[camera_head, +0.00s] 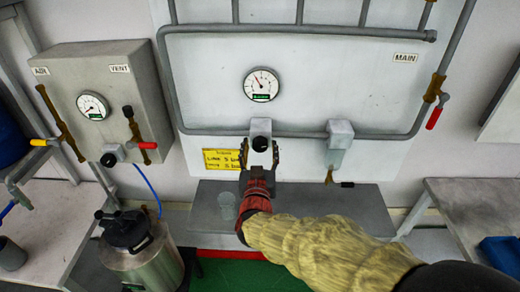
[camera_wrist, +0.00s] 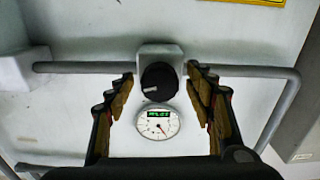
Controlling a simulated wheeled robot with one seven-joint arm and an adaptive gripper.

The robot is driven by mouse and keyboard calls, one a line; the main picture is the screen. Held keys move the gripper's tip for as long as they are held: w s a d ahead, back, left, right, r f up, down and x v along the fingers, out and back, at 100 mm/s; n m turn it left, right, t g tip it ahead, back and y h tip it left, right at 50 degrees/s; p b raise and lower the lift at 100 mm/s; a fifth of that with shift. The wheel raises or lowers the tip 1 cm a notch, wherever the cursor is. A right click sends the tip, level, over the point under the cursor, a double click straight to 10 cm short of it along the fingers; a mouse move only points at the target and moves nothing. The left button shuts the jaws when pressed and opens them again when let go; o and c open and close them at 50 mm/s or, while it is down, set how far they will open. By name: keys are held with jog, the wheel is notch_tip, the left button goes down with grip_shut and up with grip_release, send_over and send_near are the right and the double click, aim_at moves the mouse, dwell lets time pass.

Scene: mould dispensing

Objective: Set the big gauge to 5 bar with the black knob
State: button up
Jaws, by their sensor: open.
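The black knob (camera_head: 260,144) sits on a grey block under the gauge. The knob is large in the wrist view (camera_wrist: 159,82), with a white mark towards its lower left. My gripper (camera_head: 260,151) is open, with its fingers on either side of the knob and visible gaps to it.
A grey pipe (camera_head: 310,135) runs behind the knob block. A second grey block with a brass nozzle (camera_head: 340,140) stands to the right. A clear cup (camera_head: 227,206) is on the shelf (camera_head: 360,208) below. A smaller gauge box (camera_head: 100,75) is at left.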

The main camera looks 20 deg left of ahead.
jog(key=shift+w, duration=0.1)
jog(key=shift+c, duration=1)
jog(key=c, duration=1)
jog(key=shift+o, duration=0.2)
jog(key=shift+m+b, duration=0.3)
jog(key=shift+b, duration=0.15)
jog(key=m+b, duration=0.4)
jog(key=shift+f+m+b, duration=0.15)
jog(key=shift+m+b, duration=0.15)
jog(key=shift+b, duration=0.1)
jog(key=m+b, duration=0.4)
jog(key=shift+a+r, duration=0.1)
jog(key=shift+r, duration=0.1)
jog(key=shift+m, duration=0.4)
jog(key=o, duration=1.1)
